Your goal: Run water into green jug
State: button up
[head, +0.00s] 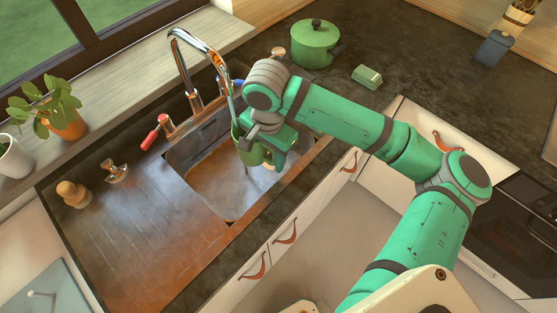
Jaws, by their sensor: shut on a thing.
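The green jug (246,152) is held over the sink (208,183), below the spout of the chrome tap (186,62). My gripper (264,143) is shut on the jug from its right side and hides part of it. A thin pale stream runs from the spout toward the jug's top. The tap's red-handled lever (150,139) lies left of the tap base. The jug's inside and its water level cannot be seen clearly.
A green lidded pot (315,43) and a small green block (367,77) stand on the dark counter behind my arm. A soap pump (115,171), a wooden knob-shaped thing (73,193) and a potted plant (62,122) are at the left. The wooden drainboard (150,235) is clear.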

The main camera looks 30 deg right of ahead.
jog(key=shift+w+a+f, duration=0.1)
jog(key=shift+w+a, duration=0.25)
jog(key=shift+w, duration=0.4)
jog(key=shift+w+a+f, duration=0.15)
jog(key=shift+w+a, duration=0.2)
jog(key=shift+w, duration=0.4)
jog(key=shift+w+a+f, duration=0.1)
jog(key=shift+w+a, duration=0.25)
jog(key=shift+w, duration=0.4)
dwell(5.8)
